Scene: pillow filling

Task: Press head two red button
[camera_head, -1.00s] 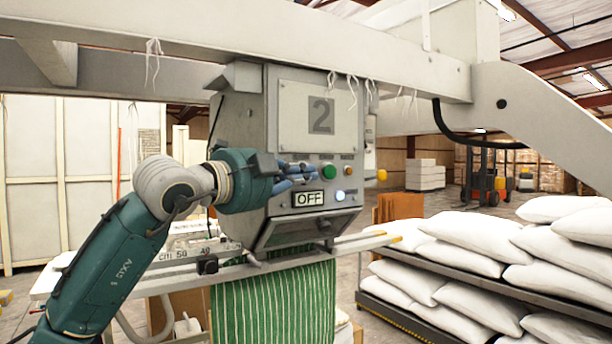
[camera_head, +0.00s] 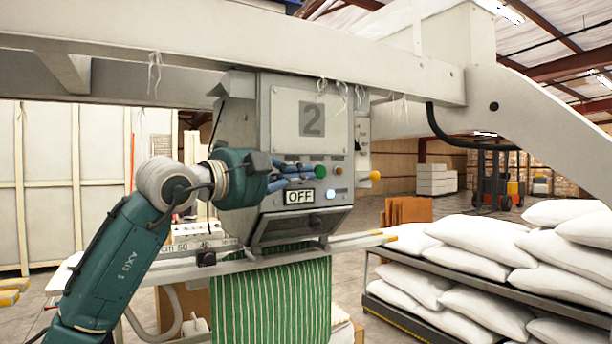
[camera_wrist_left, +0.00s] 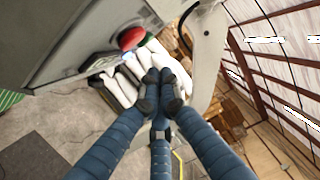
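The head two control box (camera_head: 297,150) hangs under the beam, with a "2" plate (camera_head: 312,119), an "OFF" display (camera_head: 299,196), a green button (camera_head: 320,171) and a lit white-blue button (camera_head: 331,195). My left gripper (camera_head: 312,172) has its blue fingers across the button row, tips close to the green button; contact cannot be told. No red button shows in the head view. In the left wrist view a red button (camera_wrist_left: 131,38) stands out from a grey housing, up and left of my fingertips (camera_wrist_left: 160,88). The fingers are together and look empty. My right gripper is out of view.
A green-striped pillow cover (camera_head: 272,305) hangs below the box. White pillows (camera_head: 470,245) lie stacked on a rack to the right. A forklift (camera_head: 497,180) stands far behind.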

